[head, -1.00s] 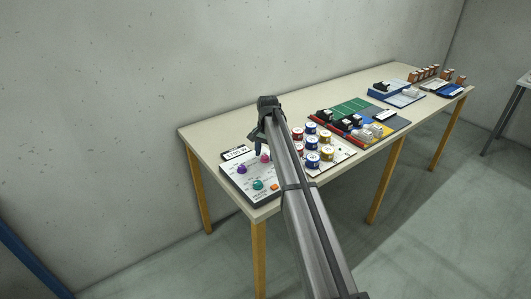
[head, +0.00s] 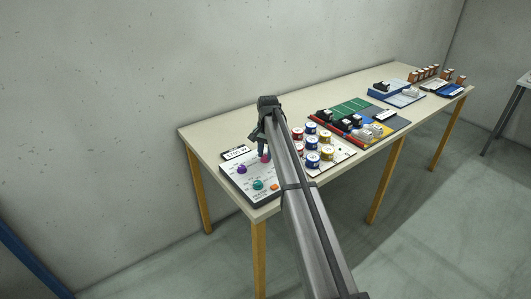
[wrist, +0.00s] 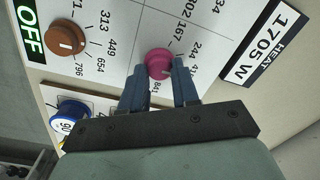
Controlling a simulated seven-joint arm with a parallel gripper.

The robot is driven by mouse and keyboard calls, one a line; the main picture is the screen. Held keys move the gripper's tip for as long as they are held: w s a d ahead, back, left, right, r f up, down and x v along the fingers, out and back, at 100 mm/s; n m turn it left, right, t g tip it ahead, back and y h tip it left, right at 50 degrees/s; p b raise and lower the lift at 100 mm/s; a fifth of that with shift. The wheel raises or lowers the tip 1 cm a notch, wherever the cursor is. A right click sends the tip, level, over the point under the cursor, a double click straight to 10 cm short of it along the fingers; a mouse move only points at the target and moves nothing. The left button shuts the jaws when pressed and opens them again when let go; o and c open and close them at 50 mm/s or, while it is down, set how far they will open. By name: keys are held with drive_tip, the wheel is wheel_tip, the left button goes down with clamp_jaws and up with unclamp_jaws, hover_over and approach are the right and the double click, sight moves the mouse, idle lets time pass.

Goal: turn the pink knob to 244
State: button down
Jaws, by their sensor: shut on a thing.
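The pink knob (wrist: 158,62) stands on the white control panel (wrist: 120,75), with printed numbers around it including 167, 244 and 841. A pale mark shows on its lower right side; I cannot tell exactly which number it points at. My gripper (wrist: 159,82) has its two blue fingers shut on the pink knob, one on each side. In the head view the pink knob (head: 265,158) is partly hidden by my gripper (head: 263,150). The display (wrist: 264,50) beside the numbers reads 1705 W, labelled HEAT.
A brown knob (wrist: 66,38) and a green OFF label (wrist: 31,31) lie left in the wrist view. A purple knob (head: 241,169), a teal knob (head: 258,184) and an orange part (head: 274,187) are on the panel. Several round tins (head: 312,159) stand close to its right.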

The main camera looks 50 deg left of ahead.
drive_tip(key=n, duration=0.3)
drive_tip(key=shift+n, duration=2.1)
drive_tip(key=c, duration=0.8)
unclamp_jaws()
drive_tip(key=r, duration=1.4)
drive_tip(key=shift+w, duration=0.3)
drive_tip(key=shift+d+f, duration=0.1)
